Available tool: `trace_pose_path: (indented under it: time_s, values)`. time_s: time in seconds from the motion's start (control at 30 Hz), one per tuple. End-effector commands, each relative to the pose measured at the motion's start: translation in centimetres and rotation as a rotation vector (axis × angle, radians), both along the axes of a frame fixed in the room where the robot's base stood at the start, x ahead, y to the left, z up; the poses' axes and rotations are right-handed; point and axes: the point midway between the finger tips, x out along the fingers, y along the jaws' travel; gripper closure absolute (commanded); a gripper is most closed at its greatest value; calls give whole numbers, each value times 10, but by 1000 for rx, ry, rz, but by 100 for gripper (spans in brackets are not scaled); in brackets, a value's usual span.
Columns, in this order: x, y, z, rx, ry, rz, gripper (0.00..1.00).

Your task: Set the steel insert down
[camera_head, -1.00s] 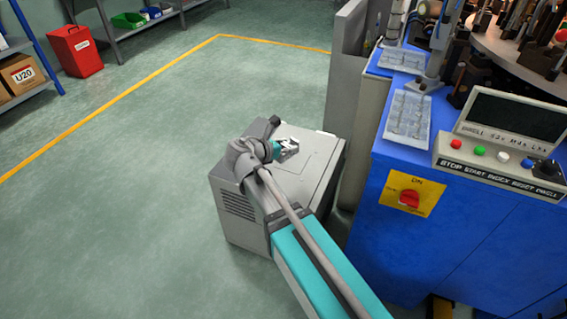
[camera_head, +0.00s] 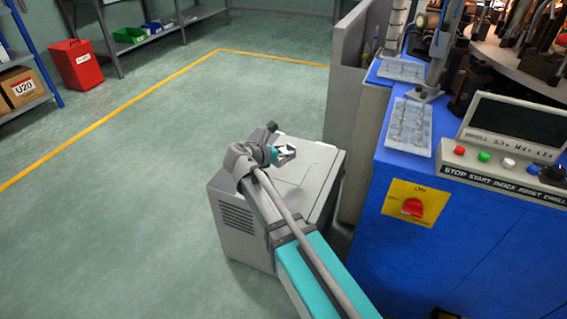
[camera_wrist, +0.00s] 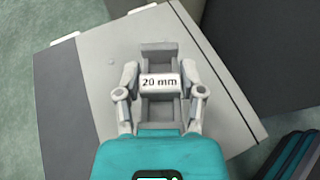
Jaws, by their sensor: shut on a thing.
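The steel insert (camera_wrist: 160,112) is a grey, stepped metal piece with a white "20 mm" label, seen in the wrist view. My gripper (camera_wrist: 159,78) is shut on it, with one finger on each side at the label. In the head view my gripper (camera_head: 284,154) is small and over the top of a grey cabinet (camera_head: 318,168). The insert is too small there to make out clearly. In the wrist view the cabinet top (camera_wrist: 85,95) lies behind the insert. I cannot tell whether the insert touches it.
A blue machine (camera_head: 400,255) with a control panel (camera_head: 500,172) and a red switch (camera_head: 413,207) stands close on the right. Two grey fixture plates (camera_head: 408,126) lie on it. Open green floor (camera_head: 110,230) is at left. Shelves (camera_head: 140,30) stand at the back.

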Motion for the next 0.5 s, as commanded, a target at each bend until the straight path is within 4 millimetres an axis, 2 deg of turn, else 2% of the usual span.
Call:
trace_pose_path:
  time_s: [0.03,0.2,0.5]
  values:
    - [12,4,-8,-1,0,-1,100]
    - [41,9,-21,-1,0,-2,100]
    - [61,12,-50,-1,-1,0,100]
